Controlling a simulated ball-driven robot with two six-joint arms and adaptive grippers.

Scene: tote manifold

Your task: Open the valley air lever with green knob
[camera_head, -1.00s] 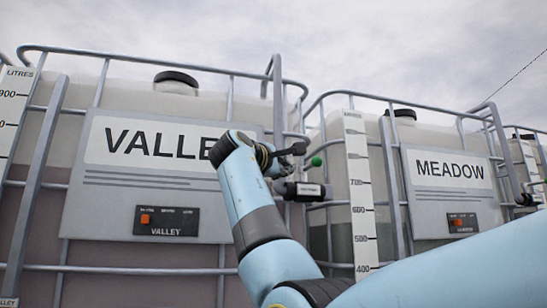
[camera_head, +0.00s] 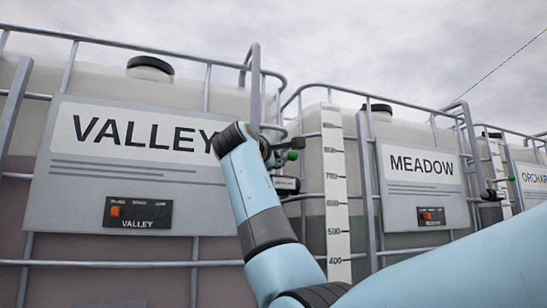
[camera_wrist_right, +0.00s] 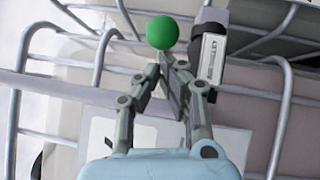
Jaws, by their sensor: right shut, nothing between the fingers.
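The valley air lever's round green knob (camera_head: 292,155) shows at the right edge of the VALLEY tank, just right of my right gripper (camera_head: 275,140). The dark valve body (camera_head: 286,184) sits just below the knob. In the right wrist view, the green knob (camera_wrist_right: 162,32) is just past the fingertips of my right gripper (camera_wrist_right: 167,62), which is shut and empty. I cannot tell whether the fingertips touch the knob. The labelled valve body (camera_wrist_right: 210,58) is right of the knob there. The lever's stem is mostly hidden. My left gripper is not in view.
The VALLEY sign (camera_head: 140,135) and its small panel with an orange switch (camera_head: 115,211) are left of my right arm. The MEADOW tank's sign (camera_head: 422,165) is to the right. Grey cage rails (camera_head: 253,85) run close around the gripper and valve.

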